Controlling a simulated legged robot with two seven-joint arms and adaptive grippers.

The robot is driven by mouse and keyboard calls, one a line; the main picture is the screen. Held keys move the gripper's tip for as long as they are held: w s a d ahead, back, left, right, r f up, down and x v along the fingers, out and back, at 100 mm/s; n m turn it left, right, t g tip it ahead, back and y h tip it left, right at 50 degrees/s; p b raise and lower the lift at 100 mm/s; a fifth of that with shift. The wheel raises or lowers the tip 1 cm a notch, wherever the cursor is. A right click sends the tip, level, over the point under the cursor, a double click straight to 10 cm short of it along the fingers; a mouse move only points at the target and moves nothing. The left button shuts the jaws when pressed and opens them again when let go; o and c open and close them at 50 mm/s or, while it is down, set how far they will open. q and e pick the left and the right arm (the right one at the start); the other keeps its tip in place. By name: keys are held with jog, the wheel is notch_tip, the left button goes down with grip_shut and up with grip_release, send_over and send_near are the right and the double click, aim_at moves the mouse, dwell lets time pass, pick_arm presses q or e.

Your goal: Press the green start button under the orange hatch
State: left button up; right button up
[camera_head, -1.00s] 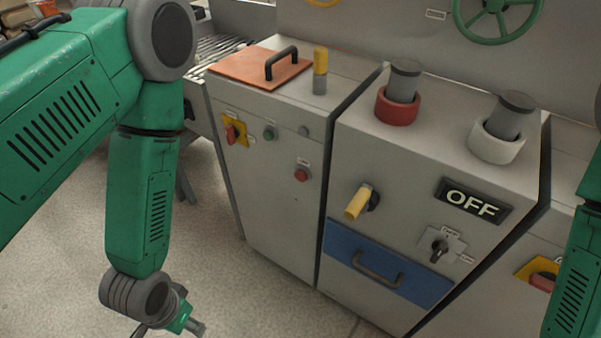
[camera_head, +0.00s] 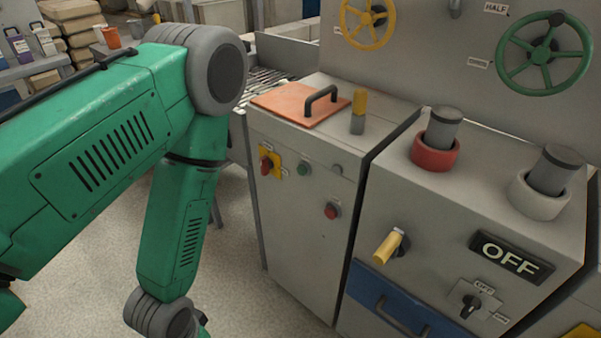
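The orange hatch (camera_head: 284,102) lies flat and closed on top of the left grey cabinet, with a black bar handle (camera_head: 320,101) on its right part. Whatever is under the hatch is hidden. A small green button (camera_head: 304,168) sits on that cabinet's front face, between a red switch on a yellow plate (camera_head: 271,165) and a small grey button. My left arm hangs at the left of the view, and its gripper is below the picture edge. My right gripper is not in view.
A yellow-topped post (camera_head: 358,111) stands right of the hatch. A red button (camera_head: 331,211) is lower on the front. The right cabinet bears red (camera_head: 435,155) and white collars, a yellow lever (camera_head: 388,247) and an OFF sign (camera_head: 511,257). Handwheels are behind.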

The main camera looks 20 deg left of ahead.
pick_arm(q)
grip_shut()
dwell(1.4)
